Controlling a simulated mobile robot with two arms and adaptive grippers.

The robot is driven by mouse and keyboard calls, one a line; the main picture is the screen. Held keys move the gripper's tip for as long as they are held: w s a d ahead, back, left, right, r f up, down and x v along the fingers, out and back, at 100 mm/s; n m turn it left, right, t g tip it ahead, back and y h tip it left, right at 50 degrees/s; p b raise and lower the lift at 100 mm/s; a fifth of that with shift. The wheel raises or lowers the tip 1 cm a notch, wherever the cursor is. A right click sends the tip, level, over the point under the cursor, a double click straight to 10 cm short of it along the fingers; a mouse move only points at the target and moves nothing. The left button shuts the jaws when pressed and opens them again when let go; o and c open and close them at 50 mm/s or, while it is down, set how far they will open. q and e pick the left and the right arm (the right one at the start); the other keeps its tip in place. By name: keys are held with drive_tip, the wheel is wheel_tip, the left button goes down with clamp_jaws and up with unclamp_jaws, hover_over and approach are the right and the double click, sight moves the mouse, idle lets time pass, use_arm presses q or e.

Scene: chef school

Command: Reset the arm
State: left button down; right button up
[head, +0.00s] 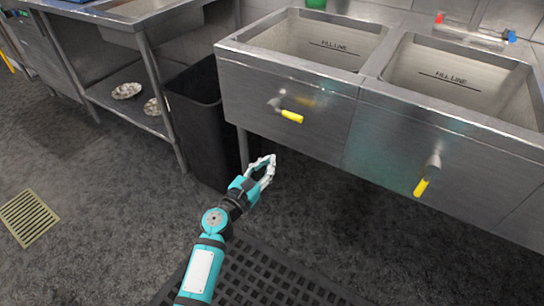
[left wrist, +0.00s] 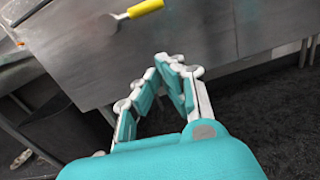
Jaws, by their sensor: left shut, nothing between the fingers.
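My left arm reaches up from the bottom of the head view, and its gripper (head: 268,162) is in front of the steel sink unit, below its left yellow-handled valve. The left wrist view shows the same gripper (left wrist: 172,62) with its fingertips together and nothing between them. The sink front lies beyond the fingertips there. My right gripper is in neither view.
The steel double sink (head: 340,88) has two yellow-handled valves (head: 291,116) sticking out of its front. A black bin (head: 200,115) stands left of it. A steel table (head: 125,100) with bowls on its lower shelf is further left. Open floor lies at left, with a drain grate (head: 27,217).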

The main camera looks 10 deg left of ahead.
use_arm(q)
drive_tip(key=shift+f, duration=0.1)
idle(0.4)
drive_tip(key=s+d+f+m+g, duration=0.1)
drive_tip(key=s+f+m+g, duration=0.3)
drive_tip(key=s+f+m, duration=0.35)
drive_tip(key=s+d+f+m+g, duration=0.2)
drive_tip(key=s+f+m+g, duration=0.25)
drive_tip(key=f+m, duration=0.55)
drive_tip(key=s+a+f+m+g+y, duration=0.35)
drive_tip(key=s+f+m, duration=0.45)
drive_tip(key=s+f, duration=0.4)
drive_tip(key=s+a+f+m+g+y+p, duration=0.1)
drive_tip(key=s+a+m+p, duration=0.3)
drive_tip(key=s+p, duration=0.4)
drive_tip(key=s+a+f+m+g+y+p, duration=0.2)
drive_tip(key=s+a+p, duration=0.4)
drive_tip(key=s, duration=1.3)
drive_tip(key=shift+s+a+f+m+g+p, duration=0.25)
drive_tip(key=shift+f+m+g+p, duration=0.45)
drive_tip(key=shift+f+m+p, duration=0.35)
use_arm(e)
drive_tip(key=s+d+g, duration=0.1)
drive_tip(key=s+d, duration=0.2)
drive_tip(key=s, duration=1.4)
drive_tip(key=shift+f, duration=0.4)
use_arm(q)
drive_tip(key=shift+r, duration=0.15)
